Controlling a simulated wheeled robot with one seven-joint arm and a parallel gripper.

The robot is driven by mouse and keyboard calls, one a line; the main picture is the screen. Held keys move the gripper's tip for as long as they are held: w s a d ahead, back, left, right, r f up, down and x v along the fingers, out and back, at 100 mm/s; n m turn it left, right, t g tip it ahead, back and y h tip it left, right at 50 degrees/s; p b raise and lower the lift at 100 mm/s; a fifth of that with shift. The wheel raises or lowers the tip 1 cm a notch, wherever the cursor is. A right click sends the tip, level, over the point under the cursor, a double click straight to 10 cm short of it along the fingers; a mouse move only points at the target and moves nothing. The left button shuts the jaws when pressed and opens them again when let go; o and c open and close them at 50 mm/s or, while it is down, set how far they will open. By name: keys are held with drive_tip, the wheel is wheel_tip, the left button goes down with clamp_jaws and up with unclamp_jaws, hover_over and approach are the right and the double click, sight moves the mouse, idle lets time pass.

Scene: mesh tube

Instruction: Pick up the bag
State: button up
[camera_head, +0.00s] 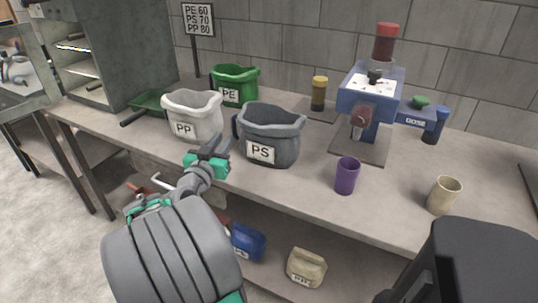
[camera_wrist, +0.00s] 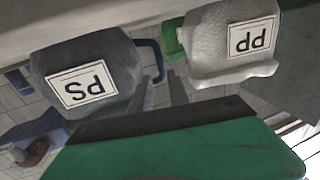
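Three open-topped, bag-like containers with labels stand on the table: a pale grey one marked PP (camera_head: 198,105), a dark grey one marked PS (camera_head: 283,131) and a green one marked PE (camera_head: 243,90). On the lower shelf are a blue pouch (camera_head: 247,243) and a beige labelled pouch (camera_head: 306,268). Which one is the bag is unclear. My gripper (camera_head: 213,151) is at the table's front edge, between PP and PS. In the wrist view, its two grey fingers (camera_wrist: 159,92) are apart with nothing between them. They point toward a dark blue handle (camera_wrist: 158,58) beside PS; contact cannot be told.
A blue machine with a red-topped column (camera_head: 372,100) stands behind the right side. A purple cup (camera_head: 346,176) and a beige cup (camera_head: 443,194) stand near the front edge. A sign (camera_head: 198,19) and a metal cabinet (camera_head: 110,60) are at back left. Bare tabletop lies around the cups.

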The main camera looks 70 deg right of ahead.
sight(233, 125)
drive_tip(key=d, duration=0.7)
drive_tip(key=shift+w+d+r+p, duration=0.1)
drive_tip(key=shift+w+d+p, duration=0.05)
drive_tip(key=shift+w+p, duration=0.15)
clamp_jaws()
idle(0.9)
